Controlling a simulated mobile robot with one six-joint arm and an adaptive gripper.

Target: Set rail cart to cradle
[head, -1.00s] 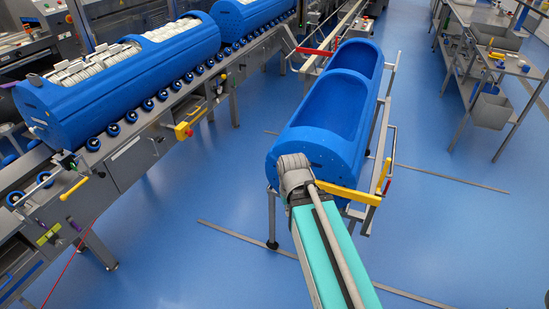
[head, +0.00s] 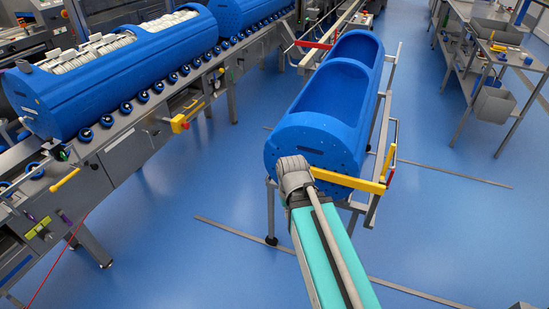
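A blue half-drum tub (head: 312,135) with two open, empty-looking hollows rests on a metal frame (head: 378,125) with legs in the middle of the head view. A yellow bar (head: 350,180) runs across the frame's near end, beside my wrist. I cannot tell which parts the task calls the rail cart or the cradle. My teal arm reaches in from the bottom, and its grey wrist overlaps the tub's near end face. The wrist hides my gripper's fingers, so contact and grip do not show.
A roller line (head: 130,120) on the left carries two blue tubs, the nearer one (head: 105,85) holding white items. A red bar (head: 314,45) lies near the middle tub's far end. A bench with bins (head: 493,104) stands at right. Blue floor is open between.

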